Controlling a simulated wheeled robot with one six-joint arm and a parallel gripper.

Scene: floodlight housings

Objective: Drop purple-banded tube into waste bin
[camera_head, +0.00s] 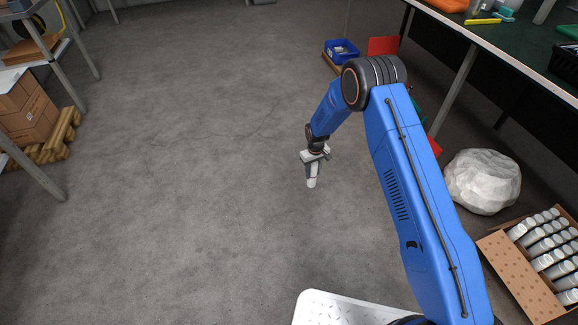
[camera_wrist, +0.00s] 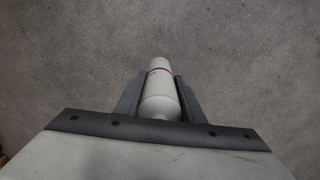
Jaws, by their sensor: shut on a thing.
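The purple-banded tube (camera_wrist: 159,92) is white with a thin purple band near its far end. It sits between the two fingers of my gripper (camera_wrist: 158,88) in the wrist view, and the fingers are shut on it. In the head view my gripper (camera_head: 312,176) hangs above open grey floor, pointing down, with the white end of the tube (camera_head: 312,183) showing below the fingers. The band cannot be made out there. I cannot identify a waste bin in either view.
A white crumpled bag-like lump (camera_head: 483,181) and a cardboard box of several white tubes (camera_head: 513,267) lie at the right. A blue bin (camera_head: 341,52) stands at the back, near a green-topped table (camera_head: 520,42). Cardboard boxes (camera_head: 27,108) rest on a pallet at left. The middle floor is clear.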

